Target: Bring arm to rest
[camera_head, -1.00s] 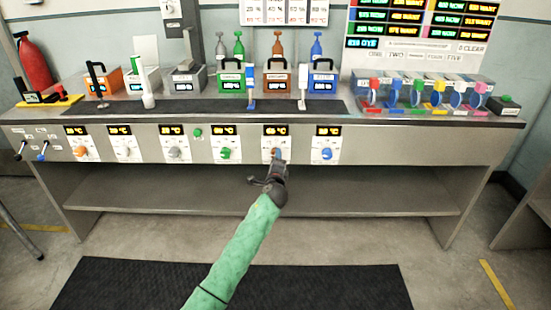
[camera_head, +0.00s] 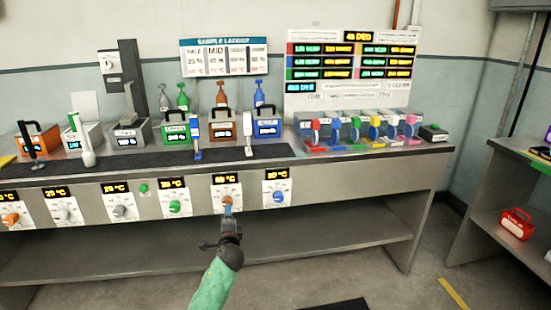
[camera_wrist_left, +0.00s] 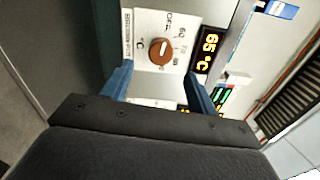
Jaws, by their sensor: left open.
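My left gripper (camera_head: 228,211) is in front of the bench's front panel, below the brown knob (camera_head: 227,202) under the fifth display. In the left wrist view the gripper's two blue fingers (camera_wrist_left: 158,85) are spread apart, with the brown knob (camera_wrist_left: 162,50) beyond and between them. Nothing is held, and I cannot tell whether a finger touches the panel. The display beside that knob (camera_wrist_left: 209,53) reads 65 °C. My green left arm (camera_head: 213,287) comes up from the bottom of the head view. My right gripper is not in view.
Other knobs, such as the green (camera_head: 174,207) and blue (camera_head: 279,195) ones, line the panel. Above stand baths with handles, like the blue box (camera_head: 266,126), and a rack of coloured clips (camera_head: 358,130). A shelf (camera_head: 150,262) runs below. A side table (camera_head: 528,168) stands right.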

